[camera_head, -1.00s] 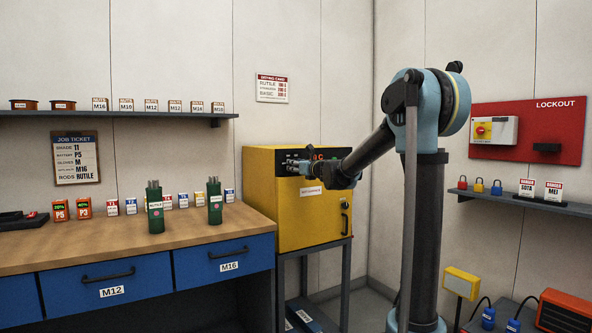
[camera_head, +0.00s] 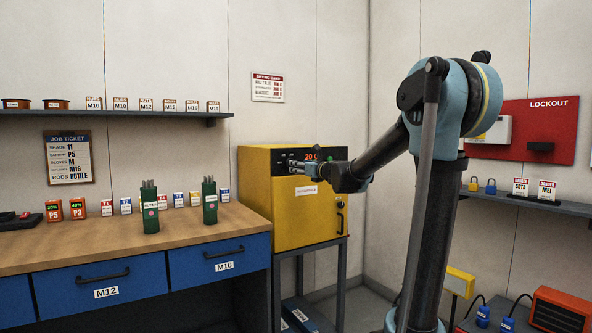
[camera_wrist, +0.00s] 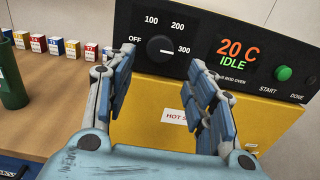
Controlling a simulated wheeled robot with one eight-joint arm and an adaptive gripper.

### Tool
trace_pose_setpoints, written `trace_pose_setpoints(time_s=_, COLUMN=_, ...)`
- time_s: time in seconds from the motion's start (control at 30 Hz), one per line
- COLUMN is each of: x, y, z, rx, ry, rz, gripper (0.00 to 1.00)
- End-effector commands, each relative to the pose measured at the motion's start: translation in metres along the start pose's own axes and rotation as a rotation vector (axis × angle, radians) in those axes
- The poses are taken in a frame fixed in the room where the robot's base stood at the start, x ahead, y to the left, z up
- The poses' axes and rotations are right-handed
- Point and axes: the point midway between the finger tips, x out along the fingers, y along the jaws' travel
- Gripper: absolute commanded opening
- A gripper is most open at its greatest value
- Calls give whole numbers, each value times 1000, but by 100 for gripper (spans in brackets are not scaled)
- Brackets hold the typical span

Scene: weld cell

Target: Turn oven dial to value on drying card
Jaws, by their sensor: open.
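The yellow rod oven (camera_head: 290,215) stands on a dark stand beside the bench. Its black dial (camera_wrist: 160,49) shows in the wrist view among the marks OFF, 100, 200 and 300; its pale line lies level, pointing toward 300. The display (camera_wrist: 236,54) reads 20 C and IDLE. My gripper (camera_wrist: 158,80) is open and empty, with its fingers below and to either side of the dial, apart from it as far as I can see. In the head view my gripper (camera_head: 303,167) is at the oven's front panel. The drying card (camera_head: 268,87) hangs on the wall above; its values are too small to read.
A green START button (camera_wrist: 284,74) is right of the display. Two green rod holders (camera_head: 150,207) stand on the wooden bench (camera_head: 100,248). A job ticket (camera_head: 69,157) on the wall reads RODS RUTILE. A lockout board (camera_head: 540,130) is at right.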

Motion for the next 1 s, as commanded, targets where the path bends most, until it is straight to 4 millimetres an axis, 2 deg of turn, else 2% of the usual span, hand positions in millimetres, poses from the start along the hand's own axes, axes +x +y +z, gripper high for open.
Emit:
trace_pose_setpoints(time_s=0.1, x=-18, y=0, z=-1, rx=0, ry=0, rz=0, gripper=50)
trace_pose_setpoints(time_s=0.3, x=-38, y=0, z=-1, rx=0, ry=0, rz=-1, gripper=50)
trace_pose_setpoints(time_s=0.5, x=-46, y=0, z=-1, rx=1, ry=1, rz=1, gripper=50)
trace_pose_setpoints(time_s=0.83, x=-46, y=1, z=-1, rx=-3, ry=1, rz=2, gripper=50)
trace_pose_setpoints(time_s=1.0, x=-64, y=13, z=-10, rx=-144, ry=32, rz=39, gripper=50)
